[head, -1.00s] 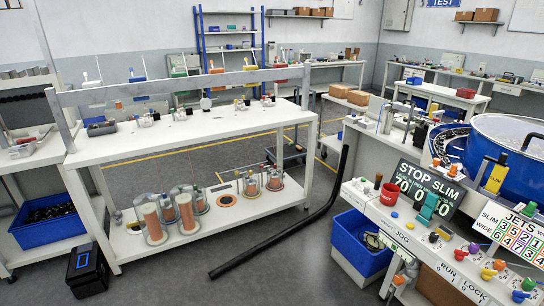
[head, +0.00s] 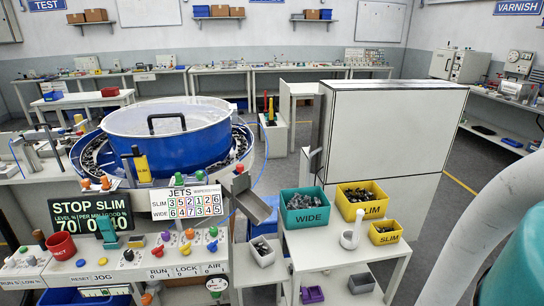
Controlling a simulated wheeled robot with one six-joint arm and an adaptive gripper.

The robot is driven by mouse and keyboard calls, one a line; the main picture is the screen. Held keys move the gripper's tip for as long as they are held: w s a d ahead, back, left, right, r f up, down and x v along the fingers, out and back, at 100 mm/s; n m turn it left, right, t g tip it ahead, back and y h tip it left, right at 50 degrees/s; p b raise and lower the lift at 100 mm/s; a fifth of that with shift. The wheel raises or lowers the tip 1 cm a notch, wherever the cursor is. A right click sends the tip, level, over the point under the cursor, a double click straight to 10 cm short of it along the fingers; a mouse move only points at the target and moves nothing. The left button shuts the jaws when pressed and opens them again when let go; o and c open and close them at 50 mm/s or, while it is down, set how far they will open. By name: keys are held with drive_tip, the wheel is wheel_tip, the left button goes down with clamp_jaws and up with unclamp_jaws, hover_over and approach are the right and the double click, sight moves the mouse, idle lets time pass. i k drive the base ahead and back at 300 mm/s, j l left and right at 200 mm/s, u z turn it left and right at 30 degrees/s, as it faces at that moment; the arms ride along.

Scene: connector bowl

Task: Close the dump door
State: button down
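A blue vibratory bowl (head: 150,150) with a clear lid and a black handle stands on the bench at the left. A yellow tag marked SLIM (head: 141,167) hangs at its front. A grey metal chute (head: 250,204) slopes down to the right from the bowl's side, above the gap beside the bench. No part is clearly recognisable as the dump door, so I cannot tell whether it is open or shut. My gripper is not in view; only white and teal links of my arm show at the right edge.
A control panel (head: 130,262) with coloured knobs and a red cup (head: 61,246) lies in front. To the right, a white table (head: 350,262) holds a teal WIDE bin (head: 304,214) and yellow SLIM bins (head: 362,208). A tall white cabinet (head: 392,130) stands behind. Grey floor shows at right.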

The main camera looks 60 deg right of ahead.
sight(240, 181)
drive_tip(key=z, duration=0.95)
